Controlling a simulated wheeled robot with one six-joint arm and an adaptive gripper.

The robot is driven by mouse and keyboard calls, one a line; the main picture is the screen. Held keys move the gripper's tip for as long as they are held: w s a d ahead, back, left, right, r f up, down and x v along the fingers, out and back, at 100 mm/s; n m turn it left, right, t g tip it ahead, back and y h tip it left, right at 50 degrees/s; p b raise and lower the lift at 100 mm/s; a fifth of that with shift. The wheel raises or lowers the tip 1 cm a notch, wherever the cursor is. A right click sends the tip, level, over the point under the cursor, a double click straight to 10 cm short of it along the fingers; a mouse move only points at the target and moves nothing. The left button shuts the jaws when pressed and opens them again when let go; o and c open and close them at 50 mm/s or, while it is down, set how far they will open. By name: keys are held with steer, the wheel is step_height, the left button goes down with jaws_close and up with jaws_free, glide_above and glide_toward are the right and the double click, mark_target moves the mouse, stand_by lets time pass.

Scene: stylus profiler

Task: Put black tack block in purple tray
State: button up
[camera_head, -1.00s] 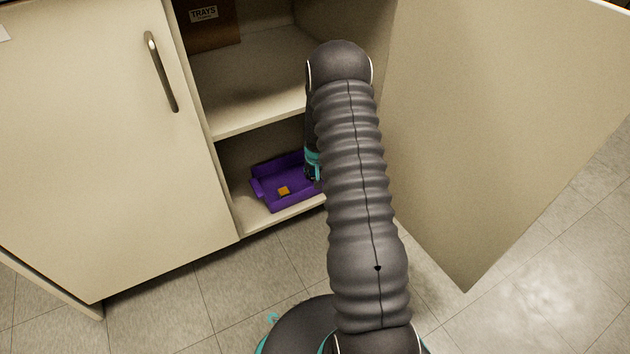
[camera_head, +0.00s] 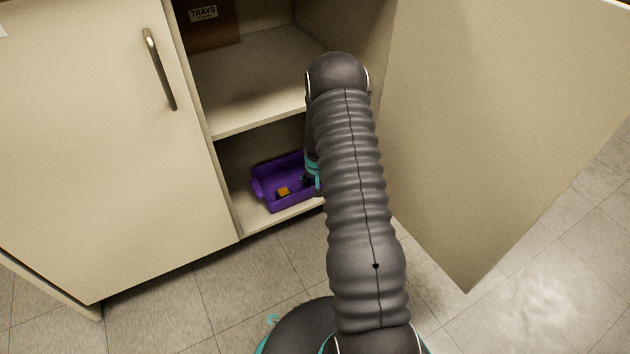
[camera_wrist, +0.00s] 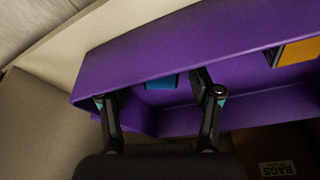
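The purple tray (camera_head: 293,204) stands on the lower shelf of the open cupboard. My gripper (camera_head: 309,179) is at the tray's right part, mostly hidden behind my arm. In the wrist view, the tray wall (camera_wrist: 175,45) crosses ahead of my gripper (camera_wrist: 155,92). Its two fingers are spread apart with a gap between them. A dark piece lies at the right fingertip; I cannot tell whether it is a finger pad or the black tack block. I cannot clearly make out the block elsewhere.
An orange block (camera_head: 283,191) lies in the tray and also shows in the wrist view (camera_wrist: 298,50). A blue block (camera_wrist: 162,82) shows beyond the finger gap. A box labelled BAGS (camera_wrist: 278,168) is close by. The shelf above (camera_head: 255,85) and the open door (camera_head: 490,130) limit room.

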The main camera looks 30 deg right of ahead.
steer(key=shift+r, duration=0.1)
steer(key=p+v, duration=0.2)
steer(key=v, duration=1)
steer(key=shift+r, duration=0.15)
